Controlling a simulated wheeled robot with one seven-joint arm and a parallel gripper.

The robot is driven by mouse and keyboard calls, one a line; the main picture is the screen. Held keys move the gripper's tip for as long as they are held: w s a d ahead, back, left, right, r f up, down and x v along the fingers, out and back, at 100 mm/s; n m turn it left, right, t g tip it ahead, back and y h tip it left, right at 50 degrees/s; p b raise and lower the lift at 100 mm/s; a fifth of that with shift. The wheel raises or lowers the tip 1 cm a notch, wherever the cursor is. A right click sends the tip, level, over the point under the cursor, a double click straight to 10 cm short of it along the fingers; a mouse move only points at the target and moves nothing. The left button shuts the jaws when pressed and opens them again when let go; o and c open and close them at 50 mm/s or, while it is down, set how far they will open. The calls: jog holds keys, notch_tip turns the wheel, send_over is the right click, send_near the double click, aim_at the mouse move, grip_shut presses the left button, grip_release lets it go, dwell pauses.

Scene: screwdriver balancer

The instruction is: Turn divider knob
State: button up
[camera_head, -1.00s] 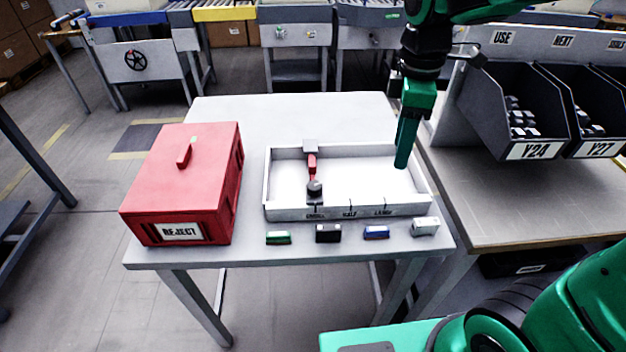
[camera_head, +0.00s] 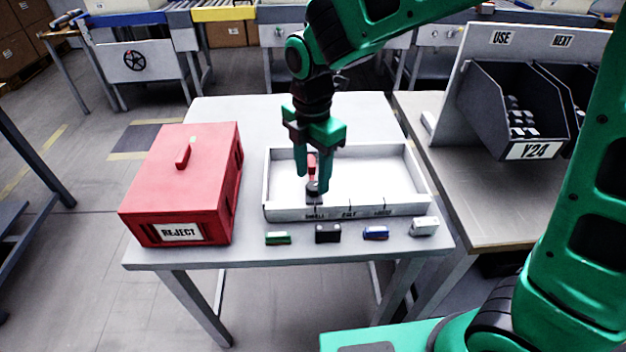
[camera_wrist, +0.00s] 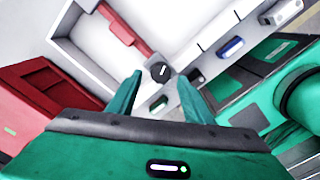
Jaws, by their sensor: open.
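The white tray (camera_head: 405,207) on the table has a red divider (camera_head: 311,163) near its left end. A dark round knob (camera_head: 313,187) sits at the divider's front end, by the front wall marks; the leftmost label reads SMALL. In the wrist view the knob (camera_wrist: 160,72) shows a white pointer line, and the red divider (camera_wrist: 122,26) runs up and left from it. My gripper (camera_head: 312,193) is open and points down at the knob. In the wrist view its fingertips (camera_wrist: 160,76) lie on either side of the knob; I cannot tell whether they are down around it or still above.
A red REJECT box (camera_head: 180,185) stands left of the tray. Small green (camera_head: 278,238), black (camera_head: 328,233), blue (camera_head: 375,233) and white (camera_head: 424,226) pieces line the table's front edge. Dark bins (camera_head: 515,110) stand on the right bench. The tray's right part is empty.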

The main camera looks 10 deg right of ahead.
aim_at(312, 186)
jog(key=shift+f, duration=1.45)
jog(key=c, duration=1.1)
jog(key=shift+o, duration=0.2)
